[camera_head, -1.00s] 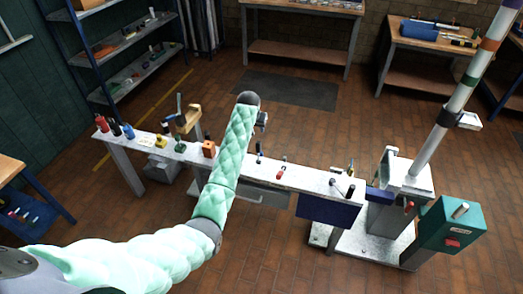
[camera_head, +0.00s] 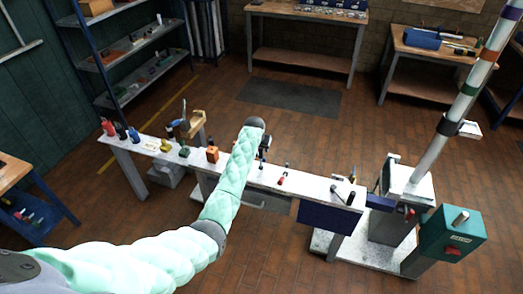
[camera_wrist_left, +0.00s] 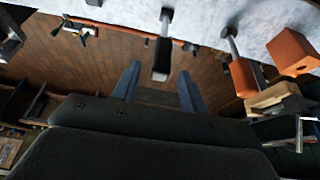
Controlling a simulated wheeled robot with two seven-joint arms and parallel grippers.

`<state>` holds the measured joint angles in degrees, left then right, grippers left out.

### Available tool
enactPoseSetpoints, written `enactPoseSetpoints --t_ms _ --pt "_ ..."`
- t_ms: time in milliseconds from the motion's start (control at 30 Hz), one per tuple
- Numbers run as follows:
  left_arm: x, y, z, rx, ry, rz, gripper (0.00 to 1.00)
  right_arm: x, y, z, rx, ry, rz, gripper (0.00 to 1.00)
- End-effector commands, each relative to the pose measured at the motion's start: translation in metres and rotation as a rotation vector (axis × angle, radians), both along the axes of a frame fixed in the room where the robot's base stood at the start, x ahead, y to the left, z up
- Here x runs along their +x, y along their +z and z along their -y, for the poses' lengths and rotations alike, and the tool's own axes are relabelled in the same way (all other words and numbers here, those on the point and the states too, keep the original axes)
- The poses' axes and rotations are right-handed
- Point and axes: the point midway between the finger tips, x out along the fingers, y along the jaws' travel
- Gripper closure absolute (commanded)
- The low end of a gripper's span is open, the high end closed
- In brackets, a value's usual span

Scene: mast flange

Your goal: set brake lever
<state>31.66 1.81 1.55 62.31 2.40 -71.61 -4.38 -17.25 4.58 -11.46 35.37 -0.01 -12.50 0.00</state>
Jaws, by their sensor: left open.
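My left gripper (camera_head: 264,150) is over the middle of the long white bench (camera_head: 318,184), mostly hidden by its own wrist. In the left wrist view the gripper (camera_wrist_left: 158,88) is open and empty. A metal rod with a black grip (camera_wrist_left: 161,58) stands from the white surface, in line with the gap between the fingers; I cannot tell the distance. A second rod with an orange-red grip (camera_wrist_left: 243,77) is to its right. I cannot tell which of these is the brake lever. A red-handled piece (camera_head: 282,180) also lies on the bench. My right gripper is not in view.
An orange block (camera_head: 212,154) and small coloured items stand on the bench's left part. At the right are a striped mast (camera_head: 455,119) and a teal box (camera_head: 452,229) with a red button. A blue panel (camera_head: 328,218) hangs at the bench's front. Brick floor is open behind.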

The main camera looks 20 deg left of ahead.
Motion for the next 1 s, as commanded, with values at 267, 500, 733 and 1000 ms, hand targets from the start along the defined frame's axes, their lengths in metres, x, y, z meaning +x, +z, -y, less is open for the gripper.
enactPoseSetpoints --t_ms 267,500,733,1000 --pt "0.012 -0.027 0.001 0.000 0.000 -0.001 0.56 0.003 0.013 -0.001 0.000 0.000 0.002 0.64" --pt "0.017 -0.038 0.001 0.000 0.000 0.001 0.56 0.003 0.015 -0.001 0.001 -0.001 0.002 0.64" --pt "0.017 -0.040 0.001 0.000 0.000 0.001 0.56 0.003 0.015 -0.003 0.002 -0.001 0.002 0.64" --pt "0.017 -0.040 0.001 0.000 0.000 0.001 0.94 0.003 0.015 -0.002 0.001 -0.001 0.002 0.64"
